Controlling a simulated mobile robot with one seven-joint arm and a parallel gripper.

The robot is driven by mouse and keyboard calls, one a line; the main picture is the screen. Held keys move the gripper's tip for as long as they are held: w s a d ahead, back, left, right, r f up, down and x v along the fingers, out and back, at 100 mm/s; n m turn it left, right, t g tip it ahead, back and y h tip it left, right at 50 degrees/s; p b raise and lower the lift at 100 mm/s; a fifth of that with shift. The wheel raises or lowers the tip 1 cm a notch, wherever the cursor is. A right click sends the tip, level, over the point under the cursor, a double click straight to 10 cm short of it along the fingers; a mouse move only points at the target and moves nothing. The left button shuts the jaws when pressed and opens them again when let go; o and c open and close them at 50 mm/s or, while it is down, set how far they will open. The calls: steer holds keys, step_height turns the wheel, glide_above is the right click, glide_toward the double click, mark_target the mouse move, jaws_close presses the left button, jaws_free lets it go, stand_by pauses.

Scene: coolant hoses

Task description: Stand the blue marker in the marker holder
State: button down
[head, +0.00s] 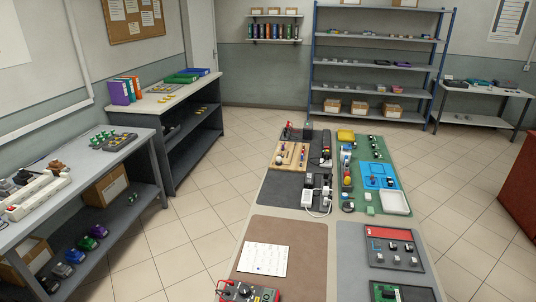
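I cannot make out the blue marker or the marker holder with certainty in the head view. Small upright coloured items stand around the blue tray (379,176) on the long middle table, but they are too small to identify. A white sheet (263,257) with small marks lies on the brown mat (285,231) near the front of that table. My gripper is not in view.
Benches line the left wall, a blue-framed shelf rack (377,64) the back. Tiled floor (196,212) is clear between.

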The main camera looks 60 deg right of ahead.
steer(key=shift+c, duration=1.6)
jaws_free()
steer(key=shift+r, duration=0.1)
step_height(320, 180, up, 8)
steer(key=p, duration=0.8)
